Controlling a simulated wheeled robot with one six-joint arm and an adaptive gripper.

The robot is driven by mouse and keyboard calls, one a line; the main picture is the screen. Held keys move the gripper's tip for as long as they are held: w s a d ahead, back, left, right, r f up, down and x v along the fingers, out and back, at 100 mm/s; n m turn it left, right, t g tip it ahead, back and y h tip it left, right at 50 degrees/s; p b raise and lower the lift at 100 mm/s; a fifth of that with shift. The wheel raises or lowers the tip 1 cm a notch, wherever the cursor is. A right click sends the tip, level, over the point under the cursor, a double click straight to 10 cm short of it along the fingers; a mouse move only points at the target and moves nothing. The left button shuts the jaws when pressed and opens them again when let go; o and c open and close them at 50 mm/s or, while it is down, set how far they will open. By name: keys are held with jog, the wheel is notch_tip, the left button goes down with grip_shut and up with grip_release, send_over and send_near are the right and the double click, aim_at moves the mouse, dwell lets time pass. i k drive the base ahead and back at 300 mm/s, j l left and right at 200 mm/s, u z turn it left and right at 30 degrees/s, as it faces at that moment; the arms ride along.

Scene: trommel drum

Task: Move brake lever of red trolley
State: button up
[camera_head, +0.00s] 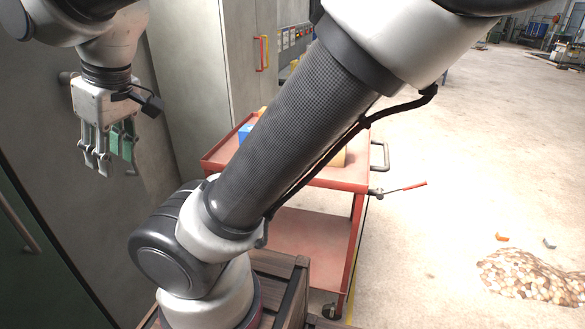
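The red trolley (349,186) stands in the middle, partly hidden behind my arm. Its brake lever (414,186) sticks out to the right from the trolley's right corner, a thin metal rod with a red grip, lying roughly level with a slight upward tilt. A grey push handle (384,155) is just above the lever's base. My gripper (115,170) hangs at the upper left with its fingers pointing down and apart. It is far left of the lever and touches nothing of the trolley. A small green patch shows by its fingers; I cannot tell what it is.
A blue item (245,131) and yellowish items stand on the trolley's top. A tall grey cabinet (205,80) is behind it. A dark green panel (30,270) is at left. A pile of brown pieces (530,277) lies at right. The floor beside the lever is clear.

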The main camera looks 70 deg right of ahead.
aim_at(419, 182)
jog(key=k+l+z, duration=0.45)
jog(key=k+l, duration=0.45)
jog(key=k, duration=0.65)
jog(key=k+l+z, duration=0.5)
jog(key=k+l, duration=0.9)
